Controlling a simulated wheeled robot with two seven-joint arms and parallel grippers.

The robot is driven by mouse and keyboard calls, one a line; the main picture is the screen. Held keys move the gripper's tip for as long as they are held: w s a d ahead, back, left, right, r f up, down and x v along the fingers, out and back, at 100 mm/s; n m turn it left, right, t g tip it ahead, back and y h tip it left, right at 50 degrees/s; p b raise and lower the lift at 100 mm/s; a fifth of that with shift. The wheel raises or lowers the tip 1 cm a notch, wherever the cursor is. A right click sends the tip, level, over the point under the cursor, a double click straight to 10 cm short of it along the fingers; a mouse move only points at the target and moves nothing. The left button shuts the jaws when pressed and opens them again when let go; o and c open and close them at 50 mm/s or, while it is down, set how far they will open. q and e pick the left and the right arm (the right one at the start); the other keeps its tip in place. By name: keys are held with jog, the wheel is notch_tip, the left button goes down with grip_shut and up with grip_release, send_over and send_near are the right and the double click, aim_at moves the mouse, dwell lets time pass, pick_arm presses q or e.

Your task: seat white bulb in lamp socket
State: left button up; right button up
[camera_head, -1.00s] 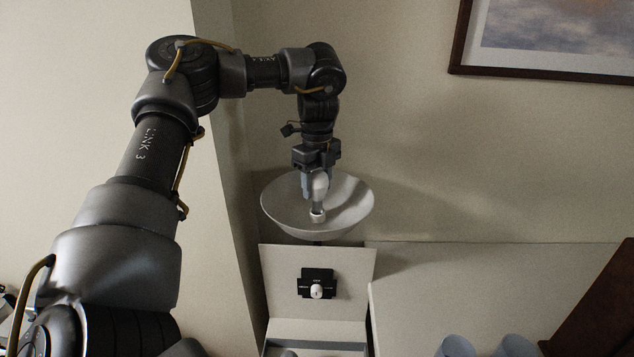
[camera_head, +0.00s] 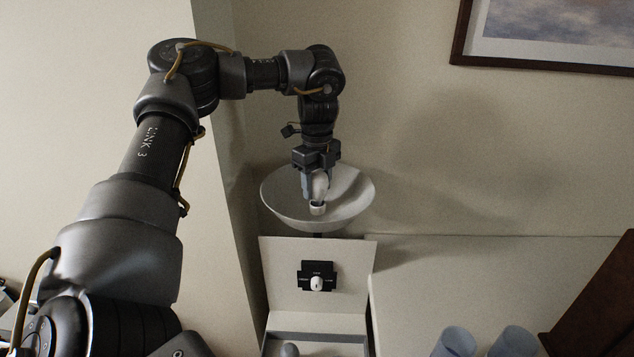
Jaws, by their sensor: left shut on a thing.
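The white bulb (camera_head: 320,186) is held in my left gripper (camera_head: 316,188), which points down into a wide white bowl-shaped lamp shade (camera_head: 348,203). The gripper is shut on the bulb. The bulb's lower end meets a small pale cylindrical socket (camera_head: 317,208) inside the bowl. I cannot tell how deeply the bulb sits in it. My right gripper does not show.
A pale panel with a black switch plate and white knob (camera_head: 317,283) stands below the bowl. An open box (camera_head: 318,335) is under it. Blue-grey cups (camera_head: 455,342) stand at the lower right by a brown board (camera_head: 598,305). A framed picture (camera_head: 545,35) hangs above.

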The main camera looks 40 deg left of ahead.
pick_arm(q)
jog(key=shift+f, duration=0.15)
jog(key=o, duration=1.1)
jog(key=shift+c, duration=0.2)
notch_tip(320, 180, up, 11)
jog(key=shift+f, duration=0.15)
